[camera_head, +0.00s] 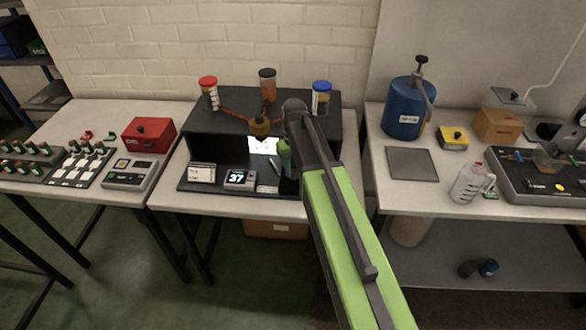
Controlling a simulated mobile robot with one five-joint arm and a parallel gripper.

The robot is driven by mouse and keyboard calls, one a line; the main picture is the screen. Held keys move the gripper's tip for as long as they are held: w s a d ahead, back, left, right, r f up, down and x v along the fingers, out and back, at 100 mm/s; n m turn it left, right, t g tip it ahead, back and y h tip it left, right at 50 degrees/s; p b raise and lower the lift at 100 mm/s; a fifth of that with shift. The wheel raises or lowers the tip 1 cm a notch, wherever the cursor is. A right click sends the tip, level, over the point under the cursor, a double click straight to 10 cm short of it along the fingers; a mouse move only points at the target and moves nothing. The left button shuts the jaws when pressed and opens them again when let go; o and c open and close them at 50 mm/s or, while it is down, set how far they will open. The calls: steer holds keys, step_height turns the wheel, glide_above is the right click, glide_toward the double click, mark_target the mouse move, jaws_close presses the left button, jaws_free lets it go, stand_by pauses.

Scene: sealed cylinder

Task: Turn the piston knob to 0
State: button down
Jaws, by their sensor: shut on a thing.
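My gripper (287,160) is at the right part of the black apparatus (222,115) on the middle table, right of its bright white panel (263,145). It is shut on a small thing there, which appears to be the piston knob. The arm and gripper hide the knob, so its pointer and marks cannot be read. A small display (240,178) at the apparatus's front reads 37. An amber part (260,127) with reddish tubes stands above the panel.
A red box (149,134) and switch panels are on the left table. A blue drum (404,112) and a jug (468,183) stand on the right table.

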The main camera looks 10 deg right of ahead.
mark_target(294, 171)
steer(key=shift+n, duration=0.7)
steer(key=c, duration=1.1)
jaws_free()
steer(key=shift+o, duration=0.2)
step_height(294, 171, up, 17)
steer(key=p, duration=1.7)
steer(key=shift+r, duration=0.2)
steer(key=shift+f, duration=0.1)
